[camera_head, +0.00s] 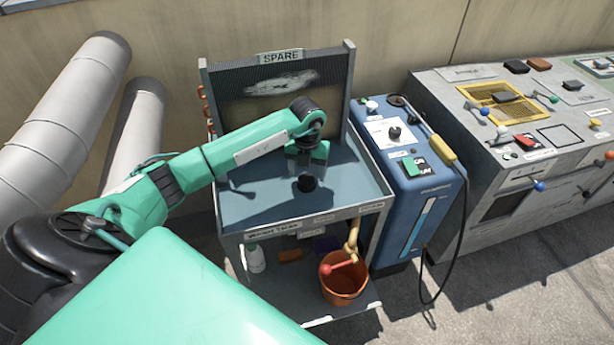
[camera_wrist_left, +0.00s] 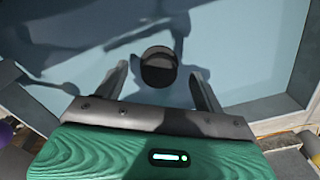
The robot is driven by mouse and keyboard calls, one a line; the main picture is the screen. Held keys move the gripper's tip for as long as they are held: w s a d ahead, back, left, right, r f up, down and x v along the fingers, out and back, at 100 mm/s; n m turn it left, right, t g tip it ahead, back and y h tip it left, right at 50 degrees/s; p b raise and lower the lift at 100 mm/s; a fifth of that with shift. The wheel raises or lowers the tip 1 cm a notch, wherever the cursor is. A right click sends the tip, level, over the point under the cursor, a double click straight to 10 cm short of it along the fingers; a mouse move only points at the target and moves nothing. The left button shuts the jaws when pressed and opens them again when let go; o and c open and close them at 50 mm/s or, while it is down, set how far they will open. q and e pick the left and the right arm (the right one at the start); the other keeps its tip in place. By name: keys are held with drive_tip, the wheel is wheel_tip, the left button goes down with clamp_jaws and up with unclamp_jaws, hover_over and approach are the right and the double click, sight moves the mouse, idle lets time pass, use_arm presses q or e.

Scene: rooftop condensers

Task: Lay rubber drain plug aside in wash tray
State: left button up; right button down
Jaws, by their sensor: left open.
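The black rubber drain plug (camera_head: 308,183) sits on the blue-grey floor of the wash tray (camera_head: 245,205), with bare tray floor around it. My left gripper (camera_head: 305,170) reaches over the tray, pointing down, just above the plug. In the left wrist view the round dark top of the plug (camera_wrist_left: 158,67) shows between the two spread fingers, with a gap on each side. The left gripper is open and holds nothing. How far the fingertips are above the tray floor is hard to tell. My right gripper is not in view.
A mesh panel marked SPARE (camera_head: 280,95) rises behind the tray. A blue unit (camera_head: 415,200) with a hose stands to its right, and a grey control bench (camera_head: 520,150) beyond. An orange bucket (camera_head: 343,290) and a white bottle (camera_head: 255,260) are on the lower shelf.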

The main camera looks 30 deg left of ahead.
sight(307, 177)
use_arm(q)
wheel_tip(307, 177, up, 10)
drive_tip(key=shift+f, duration=0.25)
idle(0.5)
